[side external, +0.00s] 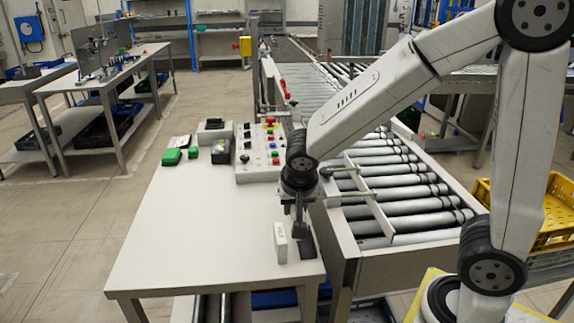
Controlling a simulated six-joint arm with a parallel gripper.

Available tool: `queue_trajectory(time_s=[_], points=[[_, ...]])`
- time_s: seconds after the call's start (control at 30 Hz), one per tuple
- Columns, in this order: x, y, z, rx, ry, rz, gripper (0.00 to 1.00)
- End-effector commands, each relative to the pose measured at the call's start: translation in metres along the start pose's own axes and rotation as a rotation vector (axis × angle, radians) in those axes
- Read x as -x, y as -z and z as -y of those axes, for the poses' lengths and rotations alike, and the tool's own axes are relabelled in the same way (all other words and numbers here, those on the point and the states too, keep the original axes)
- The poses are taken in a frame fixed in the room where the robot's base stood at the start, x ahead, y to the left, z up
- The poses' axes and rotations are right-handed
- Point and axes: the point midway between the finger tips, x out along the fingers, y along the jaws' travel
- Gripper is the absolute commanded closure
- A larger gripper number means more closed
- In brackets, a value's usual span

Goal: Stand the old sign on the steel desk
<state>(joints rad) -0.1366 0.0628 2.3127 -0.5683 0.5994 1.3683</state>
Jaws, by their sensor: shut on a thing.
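A small white upright block (280,243) stands on the desk just left of my gripper.
A control panel (250,168) with coloured knobs, a black box (215,130) and several small green and black items stand at the desk's far end. The roller conveyor (400,196) runs along the right, with a yellow crate (556,205) beyond. The desk's left and middle are clear.

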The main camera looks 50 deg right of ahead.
Motion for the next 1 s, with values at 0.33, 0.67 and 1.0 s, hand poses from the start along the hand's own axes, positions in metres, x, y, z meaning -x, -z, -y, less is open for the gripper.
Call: queue_trajectory(time_s=[0.33, 0.67, 1.0], points=[[-0.009, 0.007, 0.009, -0.001, 0.0, 0.001, 1.0], [-0.035, 0.025, 0.035, -0.001, 0.0, 0.0, 1.0], [-0.064, 0.045, 0.064, -0.001, -0.001, 0.001, 1.0]])
